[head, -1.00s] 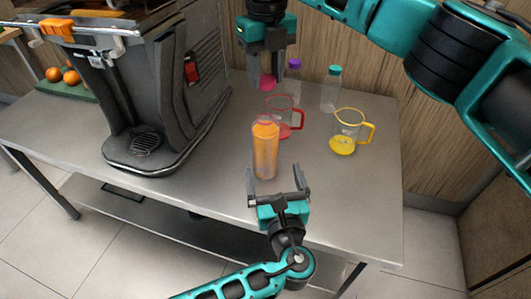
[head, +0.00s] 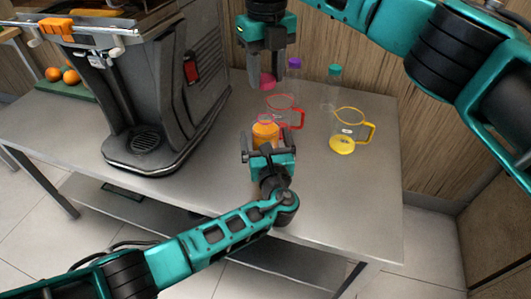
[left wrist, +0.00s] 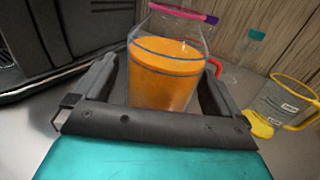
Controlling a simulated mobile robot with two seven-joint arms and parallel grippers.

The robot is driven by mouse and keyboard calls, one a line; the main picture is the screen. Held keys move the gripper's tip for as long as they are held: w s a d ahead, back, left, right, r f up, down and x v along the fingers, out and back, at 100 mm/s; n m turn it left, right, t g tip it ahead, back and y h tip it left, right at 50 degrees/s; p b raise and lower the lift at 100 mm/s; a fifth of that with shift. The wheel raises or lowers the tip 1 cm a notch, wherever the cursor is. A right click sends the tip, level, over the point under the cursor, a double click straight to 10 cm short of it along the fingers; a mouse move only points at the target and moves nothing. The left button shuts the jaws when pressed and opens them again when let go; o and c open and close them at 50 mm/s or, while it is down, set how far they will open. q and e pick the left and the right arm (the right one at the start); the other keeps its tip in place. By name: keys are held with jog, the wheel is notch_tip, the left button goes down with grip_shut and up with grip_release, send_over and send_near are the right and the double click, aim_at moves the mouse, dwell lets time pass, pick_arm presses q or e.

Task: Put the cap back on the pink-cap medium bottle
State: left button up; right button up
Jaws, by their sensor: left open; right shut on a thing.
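The medium bottle (head: 265,131), filled with orange juice and without a cap, stands upright on the steel table. My left gripper (head: 268,148) is open, with its fingers on either side of the bottle. In the left wrist view the bottle (left wrist: 165,75) stands between the open fingers, and I cannot tell whether they touch it. The pink cap also shows at the top of the left wrist view (left wrist: 180,11).
A red-rimmed jug (head: 284,108) stands just behind the bottle, and a yellow-rimmed jug (head: 346,130) to its right. A purple-capped bottle (head: 294,66) and a green-capped bottle (head: 334,78) stand at the back. The juicer (head: 165,90) fills the left. The table's front right is clear.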

pick_arm(q)
jog(key=shift+c, duration=0.2)
jog(key=c, duration=1.5)
jog(key=shift+o, duration=0.2)
pick_arm(e)
send_over(266, 113)
jog(key=shift+f, duration=2.5)
jog(key=shift+f, duration=0.9)
jog(key=shift+f, duration=0.5)
